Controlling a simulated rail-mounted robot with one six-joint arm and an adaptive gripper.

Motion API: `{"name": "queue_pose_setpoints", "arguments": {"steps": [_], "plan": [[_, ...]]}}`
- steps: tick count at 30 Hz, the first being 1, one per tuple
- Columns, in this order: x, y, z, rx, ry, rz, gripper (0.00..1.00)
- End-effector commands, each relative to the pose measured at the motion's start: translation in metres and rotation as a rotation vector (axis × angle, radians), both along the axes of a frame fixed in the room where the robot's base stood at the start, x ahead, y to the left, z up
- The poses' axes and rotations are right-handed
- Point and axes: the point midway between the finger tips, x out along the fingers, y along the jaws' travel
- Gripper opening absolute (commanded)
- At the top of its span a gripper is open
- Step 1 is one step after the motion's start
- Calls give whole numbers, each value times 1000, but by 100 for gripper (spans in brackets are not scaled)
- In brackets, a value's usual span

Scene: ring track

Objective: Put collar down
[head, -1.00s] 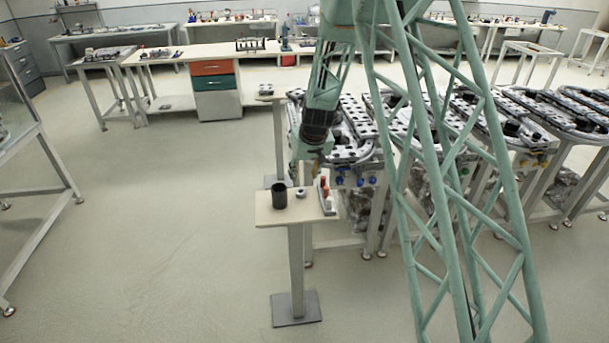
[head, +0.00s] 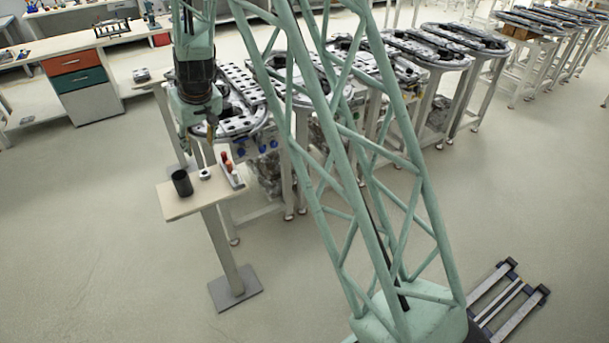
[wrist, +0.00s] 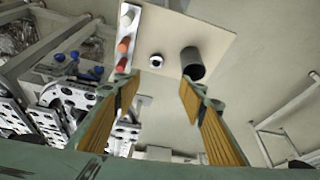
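A small silvery ring with a dark hole, which looks like the collar (head: 204,174), lies on the pale top of a small stand (head: 182,206). In the wrist view the collar (wrist: 156,61) sits on the board between a dark cylinder (wrist: 193,64) and a row of red, orange and white pieces (wrist: 124,45). My gripper (wrist: 158,86) is open, its yellow-padded fingers wide apart with nothing between them. In the head view my gripper (head: 200,132) hangs behind and above the stand, apart from the collar. Its fingertips are hard to make out there.
The dark cylinder (head: 182,183) stands upright left of the collar, and a small rack of coloured pieces (head: 230,172) is at its right. Track tables (head: 240,105) stand close behind the stand. Floor to the left is clear. My green lattice column blocks part of the head view.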

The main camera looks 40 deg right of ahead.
Motion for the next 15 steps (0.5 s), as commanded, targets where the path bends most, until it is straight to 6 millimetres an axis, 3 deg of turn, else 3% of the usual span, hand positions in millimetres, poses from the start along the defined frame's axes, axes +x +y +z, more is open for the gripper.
{"name": "queue_pose_setpoints", "arguments": {"steps": [3, 15], "plan": [[-15, 2, 27, 2, -1, 2, 38], [-72, 6, 101, 12, 5, 1, 38]]}}
